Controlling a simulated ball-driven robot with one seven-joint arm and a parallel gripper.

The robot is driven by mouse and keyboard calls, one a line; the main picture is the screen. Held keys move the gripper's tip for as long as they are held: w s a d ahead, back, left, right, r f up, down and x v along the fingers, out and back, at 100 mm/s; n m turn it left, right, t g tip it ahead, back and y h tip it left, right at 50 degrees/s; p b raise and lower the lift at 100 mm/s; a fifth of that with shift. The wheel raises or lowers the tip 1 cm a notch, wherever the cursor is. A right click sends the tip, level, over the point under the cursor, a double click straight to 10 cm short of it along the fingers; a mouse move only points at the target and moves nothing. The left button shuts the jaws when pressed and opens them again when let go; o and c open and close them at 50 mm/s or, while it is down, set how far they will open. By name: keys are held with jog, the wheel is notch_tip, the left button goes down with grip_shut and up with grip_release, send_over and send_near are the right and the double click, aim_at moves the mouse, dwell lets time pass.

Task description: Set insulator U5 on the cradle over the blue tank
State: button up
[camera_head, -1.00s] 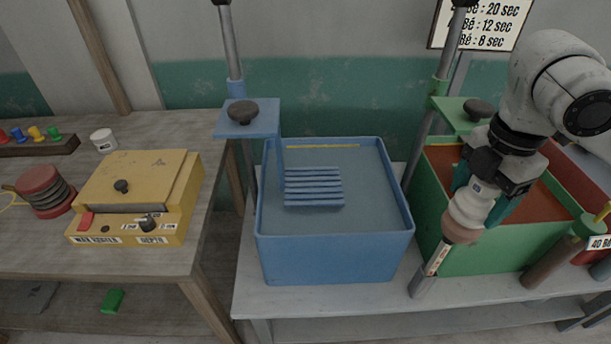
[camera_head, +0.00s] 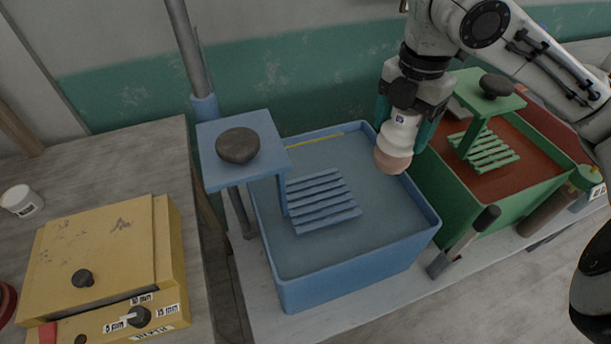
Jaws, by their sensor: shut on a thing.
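My gripper (camera_head: 403,125) is shut on a white insulator (camera_head: 400,138) with a rounded pinkish-brown lower end. Its label is too small to read, so I cannot confirm it is U5. The gripper holds it upright or slightly tilted over the right rear part of the blue tank (camera_head: 352,272). The blue slatted cradle (camera_head: 322,200) hangs in that tank, left of and in front of the insulator, with nothing on it. The cradle joins a blue bracket (camera_head: 207,160) topped by a dark knob (camera_head: 237,146) on a post.
The green tank (camera_head: 489,211) with brown-red contents and a green slatted cradle (camera_head: 484,152) stands to the right. A dark-handled tool (camera_head: 487,218) stands at the bench front between the tanks. A yellow box (camera_head: 95,250) is on the left table.

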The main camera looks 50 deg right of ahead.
jog(key=shift+w+a+f, duration=1.15)
jog(key=shift+w+f, duration=0.7)
jog(key=shift+f, duration=0.25)
jog(key=shift+w+a+f, duration=1.2)
jog(key=shift+w+f, duration=0.7)
jog(key=shift+f, duration=0.15)
jog(key=shift+w+a+f, duration=1.15)
jog(key=shift+w+f, duration=0.7)
jog(key=shift+f, duration=0.25)
jog(key=shift+f, duration=0.15)
jog(key=o, duration=1.5)
notch_tip(320, 180, up, 12)
jog(key=shift+r+p, duration=0.15)
jog(key=shift+p, duration=0.9)
